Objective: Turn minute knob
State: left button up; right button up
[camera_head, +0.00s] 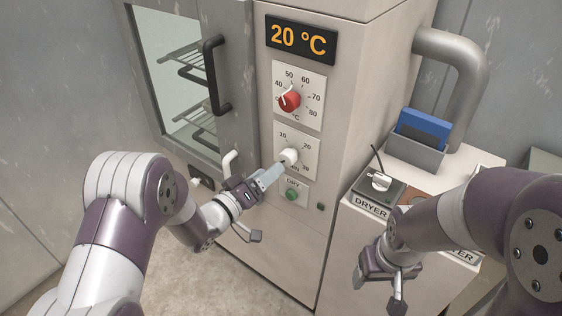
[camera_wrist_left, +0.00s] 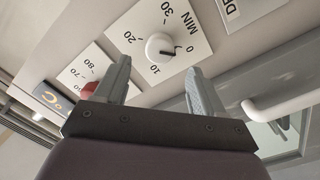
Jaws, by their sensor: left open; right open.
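The white minute knob (camera_head: 289,156) sits on a white dial plate on the oven front, below the red temperature knob (camera_head: 289,98). In the left wrist view the minute knob (camera_wrist_left: 159,46) shows a dark pointer mark toward the 0 of its scale. My left gripper (camera_head: 272,174) is just in front of the minute knob at its lower left. In the left wrist view its two fingers (camera_wrist_left: 160,72) are apart, with the knob ahead between the tips; I cannot tell whether they touch it. My right gripper (camera_head: 378,290) is open and empty at the lower right.
A display (camera_head: 301,39) reads 20 °C. A dryer switch box (camera_head: 378,188) and a grey holder with a blue item (camera_head: 424,128) are on the right.

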aim_at(284, 160)
pick_arm(q)
jog(key=x, duration=0.6)
jog(key=shift+d, duration=0.1)
jog(key=shift+w, duration=0.2)
jog(key=shift+d, duration=0.1)
jog(key=c, duration=1.1)
jog(key=shift+o, duration=0.2)
